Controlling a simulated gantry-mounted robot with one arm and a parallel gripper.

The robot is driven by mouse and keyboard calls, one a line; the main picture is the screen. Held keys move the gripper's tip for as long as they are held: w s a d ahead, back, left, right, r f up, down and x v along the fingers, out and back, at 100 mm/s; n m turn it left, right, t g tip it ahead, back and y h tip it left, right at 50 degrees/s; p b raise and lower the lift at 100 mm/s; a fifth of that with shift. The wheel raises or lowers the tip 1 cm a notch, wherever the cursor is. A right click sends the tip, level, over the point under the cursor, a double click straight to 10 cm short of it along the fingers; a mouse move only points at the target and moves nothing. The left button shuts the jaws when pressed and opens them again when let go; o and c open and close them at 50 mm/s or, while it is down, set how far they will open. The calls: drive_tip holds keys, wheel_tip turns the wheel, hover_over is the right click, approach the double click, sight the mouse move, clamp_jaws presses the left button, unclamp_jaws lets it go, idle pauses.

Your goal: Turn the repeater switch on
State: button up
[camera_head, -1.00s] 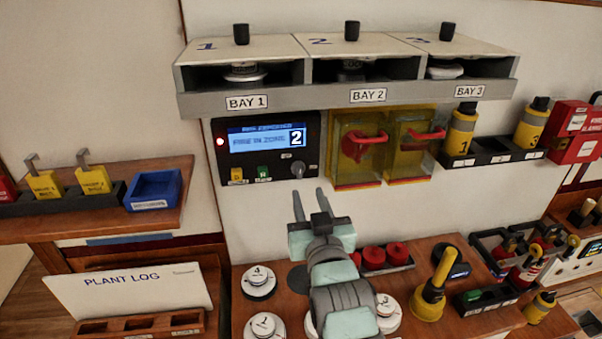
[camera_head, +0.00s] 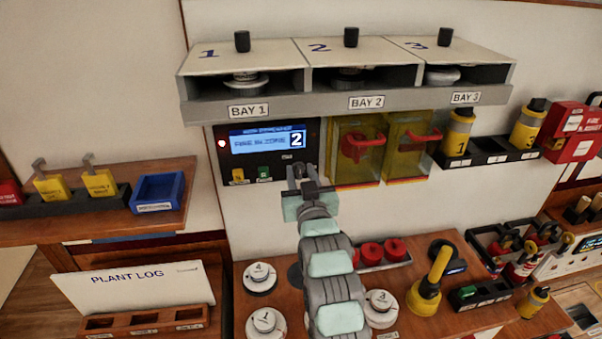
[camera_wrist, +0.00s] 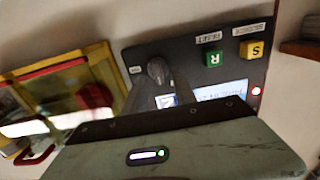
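The black repeater panel (camera_head: 230,172) hangs on the wall under bay 1, with a lit blue screen (camera_head: 258,142) reading "FIRE IN ZONE 2" and a red light at its left. In the wrist view its rotary switch is a dark knob (camera_wrist: 157,70), with green R (camera_wrist: 212,58) and yellow S (camera_wrist: 252,49) buttons beside it. My gripper (camera_head: 300,170) is at the panel's lower right, fingers apart and pointing at it.
Yellow-framed boxes with red handles (camera_head: 362,143) are on the wall just right of the panel. The bay shelf (camera_head: 345,102) juts out above. Round white detectors (camera_head: 259,277) and red knobs (camera_head: 370,253) are on the bench below. The wall left of the panel is clear.

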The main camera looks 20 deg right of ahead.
drive_tip(key=shift+c, duration=0.4)
clamp_jaws()
